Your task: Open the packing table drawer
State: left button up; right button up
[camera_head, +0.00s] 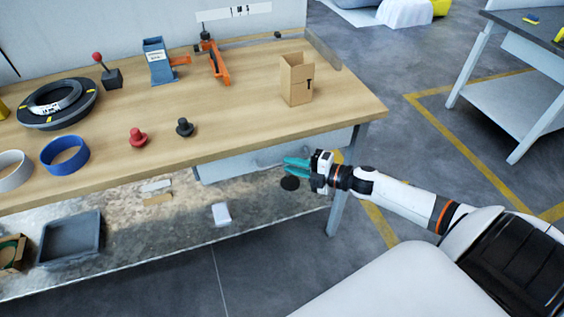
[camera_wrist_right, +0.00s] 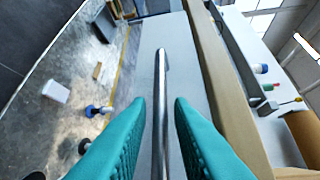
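The packing table (camera_head: 232,112) has a light wooden top. Its pale grey drawer (camera_head: 222,166) hangs under the right part of the front edge, and I see no clear gap showing it pulled out. My right gripper (camera_head: 290,165) is at the drawer front with teal fingers. In the right wrist view the fingers (camera_wrist_right: 160,110) are apart, one on each side of the metal bar handle (camera_wrist_right: 162,75), with gaps beside the bar. The pale drawer front (camera_wrist_right: 148,45) is behind the handle. My left gripper does not show.
A cardboard box (camera_head: 296,80), a red knob (camera_head: 138,138), a black knob (camera_head: 185,127), a blue ring (camera_head: 65,156) and a black coil (camera_head: 57,103) are on the tabletop. A grey bin (camera_head: 70,238) is on the lower shelf. A table leg (camera_head: 339,205) stands near my right gripper.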

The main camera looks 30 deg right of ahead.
aim_at(282, 163)
jog(key=shift+x, duration=1.8)
grip_shut()
